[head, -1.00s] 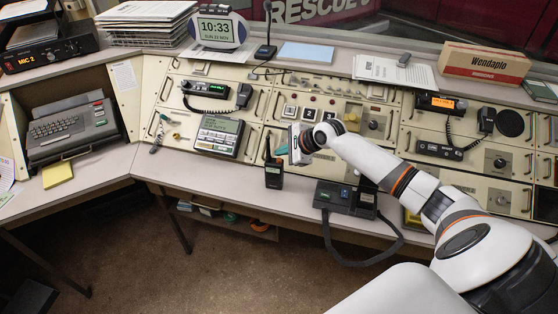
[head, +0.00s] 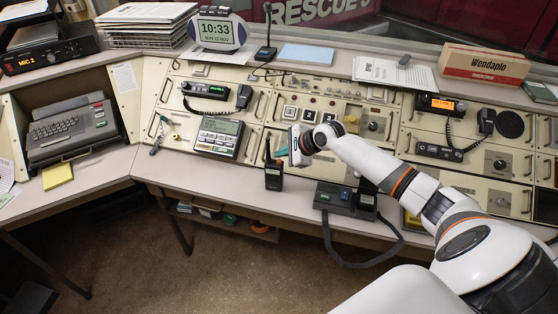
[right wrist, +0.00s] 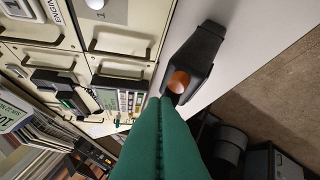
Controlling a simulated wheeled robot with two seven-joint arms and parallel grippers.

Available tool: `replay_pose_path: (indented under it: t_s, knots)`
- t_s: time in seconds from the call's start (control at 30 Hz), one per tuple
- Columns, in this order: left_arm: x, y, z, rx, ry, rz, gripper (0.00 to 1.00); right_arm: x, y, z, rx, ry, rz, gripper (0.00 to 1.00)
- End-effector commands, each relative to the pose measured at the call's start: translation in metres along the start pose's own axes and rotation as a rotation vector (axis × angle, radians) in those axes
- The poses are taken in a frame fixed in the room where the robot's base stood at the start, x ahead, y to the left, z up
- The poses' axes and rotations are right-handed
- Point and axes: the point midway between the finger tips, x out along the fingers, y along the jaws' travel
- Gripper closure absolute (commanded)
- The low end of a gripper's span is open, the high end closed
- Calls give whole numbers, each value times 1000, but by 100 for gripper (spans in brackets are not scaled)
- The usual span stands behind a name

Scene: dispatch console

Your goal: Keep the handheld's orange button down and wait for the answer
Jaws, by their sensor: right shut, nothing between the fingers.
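The handheld (head: 273,178) is a small black radio with a stubby antenna, upright at the front edge of the console desk. In the right wrist view the handheld (right wrist: 198,62) shows its round orange button (right wrist: 179,81) facing the camera. My right gripper (head: 279,152) is shut and empty, with its green fingers just to the right of the antenna. In the right wrist view the closed fingertips (right wrist: 164,102) are right at the edge of the orange button. I cannot tell whether they touch or press it. My left gripper is not in view.
A black box with a strap (head: 345,198) stands on the desk right of the handheld. A keypad phone unit (head: 218,137) is to the left. Panels with handles and switches rise behind. The desk's front edge is close to the handheld, with the floor below.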

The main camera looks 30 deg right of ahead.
Motion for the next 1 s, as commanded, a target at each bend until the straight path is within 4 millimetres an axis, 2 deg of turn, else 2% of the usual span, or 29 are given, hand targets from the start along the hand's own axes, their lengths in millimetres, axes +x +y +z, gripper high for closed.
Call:
replay_pose_path:
  t_s: [0.77,1.0]
  knots:
    - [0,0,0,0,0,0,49,0,0,0,0,0,0,100]
    - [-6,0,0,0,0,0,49,4,-3,3,2,-1,-1,100]
